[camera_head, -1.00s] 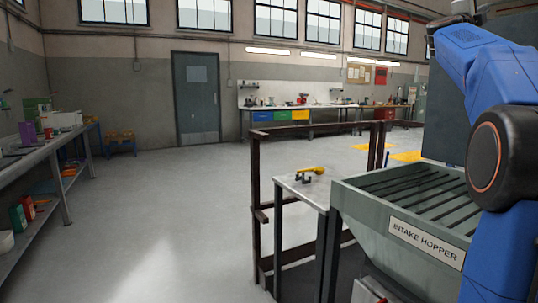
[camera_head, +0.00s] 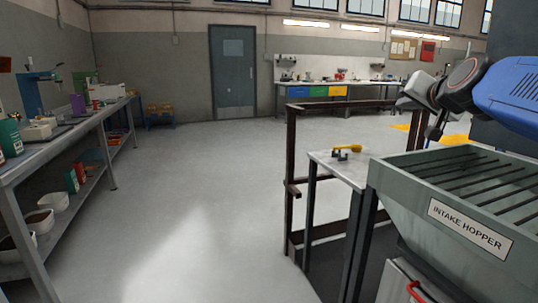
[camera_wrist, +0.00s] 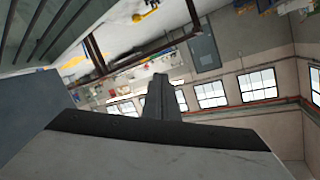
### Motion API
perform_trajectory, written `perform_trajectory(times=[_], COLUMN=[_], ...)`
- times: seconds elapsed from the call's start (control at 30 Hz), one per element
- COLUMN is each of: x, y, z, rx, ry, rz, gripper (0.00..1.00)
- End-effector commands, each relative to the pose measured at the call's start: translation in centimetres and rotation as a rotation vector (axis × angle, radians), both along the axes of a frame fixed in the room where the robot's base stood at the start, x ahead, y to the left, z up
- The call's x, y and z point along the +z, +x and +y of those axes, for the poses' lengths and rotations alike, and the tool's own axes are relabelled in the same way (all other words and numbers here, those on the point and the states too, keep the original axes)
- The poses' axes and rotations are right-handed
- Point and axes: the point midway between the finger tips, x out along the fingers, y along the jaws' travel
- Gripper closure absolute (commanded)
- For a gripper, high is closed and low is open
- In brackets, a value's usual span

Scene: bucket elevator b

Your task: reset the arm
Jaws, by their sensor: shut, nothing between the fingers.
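My arm (camera_head: 510,92) reaches in from the right edge in the head view, blue with a grey and black wrist. My gripper (camera_head: 435,131) points down, dark and small, above the far left side of the intake hopper (camera_head: 400,180). In the wrist view my gripper (camera_wrist: 160,78) shows as dark grey fingers closed together, with nothing between them. The wrist picture is upside down. The hopper's slatted grate (camera_wrist: 38,35) is at its upper left.
A small table (camera_head: 332,160) with a yellow-handled tool (camera_head: 347,149) stands left of the hopper. Dark railing (camera_head: 291,170) runs behind it. A long workbench (camera_head: 50,150) with several items lines the left wall. The floor (camera_head: 200,200) between is clear.

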Motion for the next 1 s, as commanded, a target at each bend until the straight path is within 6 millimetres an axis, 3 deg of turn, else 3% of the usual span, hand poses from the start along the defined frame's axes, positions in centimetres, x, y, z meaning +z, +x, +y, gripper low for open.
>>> perform_trajectory(times=[0.1, 0.3, 0.6, 0.8, 1.0], x=[-5.9, -15.6, -29.4, -35.6, -37.7], y=[-3.6, -10.4, -22.3, -28.5, -30.9], z=[2.8, 6.0, 7.8, 7.3, 6.9], rx=[0.075, 0.185, 0.321, 0.372, 0.387], ry=[-0.051, -0.143, -0.289, -0.366, -0.396], rz=[0.130, 0.348, 0.675, 0.836, 0.897], gripper=[1.00, 1.00, 1.00, 1.00, 1.00])
